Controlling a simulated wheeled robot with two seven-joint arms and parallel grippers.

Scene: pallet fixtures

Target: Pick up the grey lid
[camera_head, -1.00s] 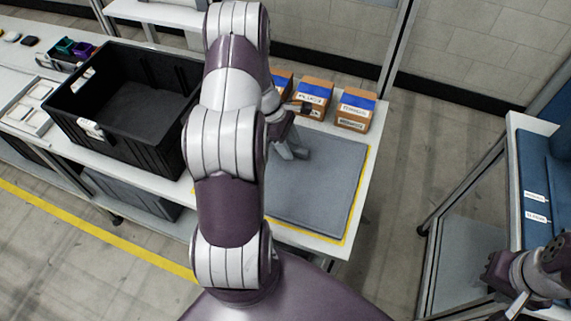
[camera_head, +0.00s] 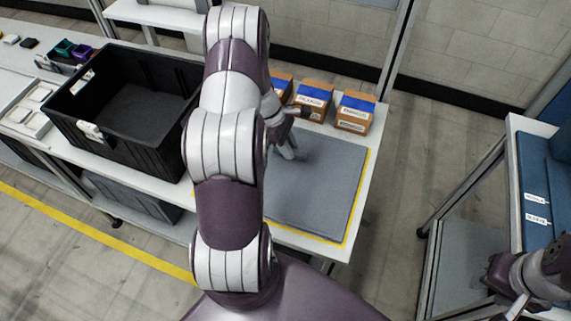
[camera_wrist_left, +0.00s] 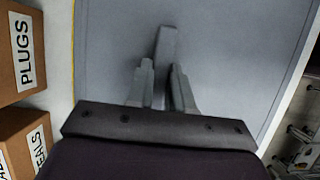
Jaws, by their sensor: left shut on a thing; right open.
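The grey lid (camera_head: 325,190) is a flat square panel on the white table, in front of the small boxes. In the left wrist view the lid (camera_wrist_left: 220,50) fills most of the picture, with a raised grey handle (camera_wrist_left: 166,45) on it. My left gripper (camera_wrist_left: 160,78) is shut on this handle. In the head view my left gripper (camera_head: 287,152) is over the lid's far part, and my left arm hides the lid's left side. I see no clear gap under the lid. My right gripper (camera_head: 518,300) is open at the lower right, away from the lid.
A yellow line (camera_head: 357,195) runs around the lid's place. Cardboard boxes with blue tops (camera_head: 354,113) stand behind it. A large black crate (camera_head: 125,105) is at the left. A blue-covered stand (camera_head: 535,170) is at the right, beyond open floor.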

